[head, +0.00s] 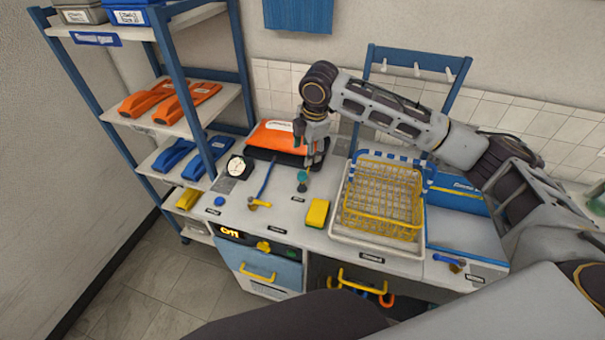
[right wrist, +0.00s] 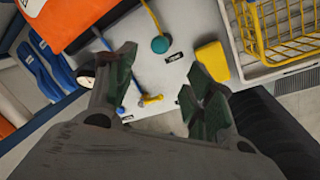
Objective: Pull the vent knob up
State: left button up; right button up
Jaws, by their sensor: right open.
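A round teal knob (head: 302,176) stands on the light bench top, with a small dark label beside it that is too small to read. It looks like the vent knob. In the right wrist view the teal knob (right wrist: 160,44) lies beyond the fingertips, apart from them. My right gripper (head: 311,162) points down above and just behind the knob in the head view. Its two fingers (right wrist: 163,88) are spread, with nothing between them. My left gripper is not in view.
A yellow-handled valve (head: 260,204), blue knob (head: 219,201), round gauge (head: 238,167) and blue lever (head: 267,178) stand left of the teal knob. A yellow block (head: 317,213) and a yellow wire basket (head: 383,205) are right.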

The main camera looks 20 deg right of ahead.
aim_at(303, 174)
jog(key=shift+p+x, duration=0.4)
jog(key=shift+x, duration=6.4)
grip_shut()
